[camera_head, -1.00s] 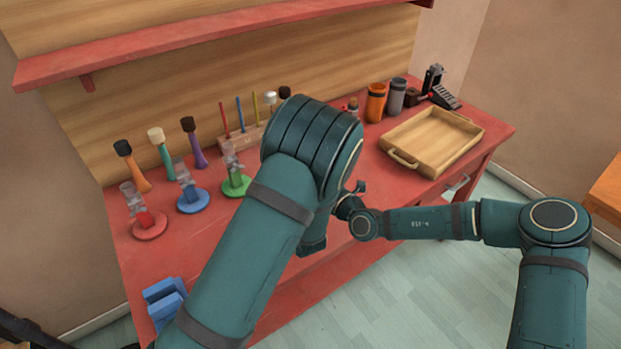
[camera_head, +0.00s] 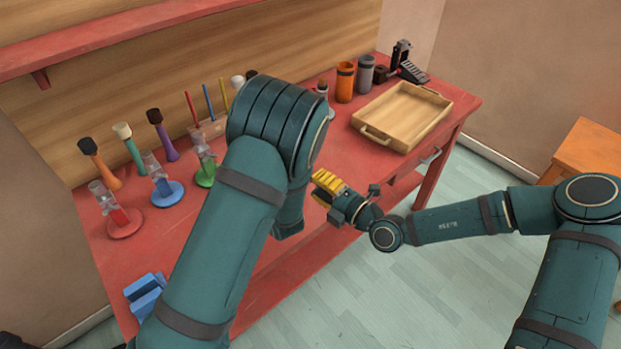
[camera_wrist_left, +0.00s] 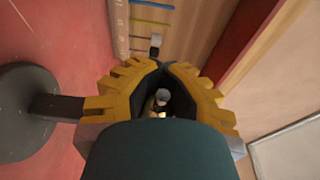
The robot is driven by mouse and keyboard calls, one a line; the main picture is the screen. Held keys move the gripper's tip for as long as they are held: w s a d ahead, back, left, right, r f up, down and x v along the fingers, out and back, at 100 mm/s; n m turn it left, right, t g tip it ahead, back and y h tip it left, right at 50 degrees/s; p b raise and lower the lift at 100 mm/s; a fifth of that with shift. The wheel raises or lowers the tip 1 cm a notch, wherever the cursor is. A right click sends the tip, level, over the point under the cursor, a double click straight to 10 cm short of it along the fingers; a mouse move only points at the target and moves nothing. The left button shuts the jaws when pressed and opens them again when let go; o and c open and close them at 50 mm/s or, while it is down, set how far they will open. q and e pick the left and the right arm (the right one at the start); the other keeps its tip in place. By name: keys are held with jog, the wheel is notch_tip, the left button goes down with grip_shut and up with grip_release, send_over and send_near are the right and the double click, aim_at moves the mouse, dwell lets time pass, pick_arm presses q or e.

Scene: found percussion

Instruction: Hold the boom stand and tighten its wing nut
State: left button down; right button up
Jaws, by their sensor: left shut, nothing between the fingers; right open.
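A dark round base with a short dark bar, which looks like part of the boom stand (camera_wrist_left: 28,112), is at the left of the left wrist view. My left gripper (camera_wrist_left: 166,66) is beside it, its yellow fingers shut and empty. A small grey knob with a brass part (camera_wrist_left: 162,97) shows in the gap framed by the fingers. I cannot tell if it is the wing nut. In the head view my left arm hides the left gripper and the stand. My right gripper (camera_head: 328,186) is open and empty near the table's front edge.
The red table (camera_head: 270,300) carries several colored stands and mallets at the left and a wooden tray (camera_head: 428,105) at the right. Orange (camera_head: 345,83) and grey (camera_head: 364,74) cylinders stand behind the tray. A blue block (camera_head: 143,297) lies at the front left.

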dwell(0.3)
pick_arm(q)
jog(key=c, duration=1.1)
grip_release()
jog(key=shift+o, duration=0.2)
jog(key=shift+s, duration=0.1)
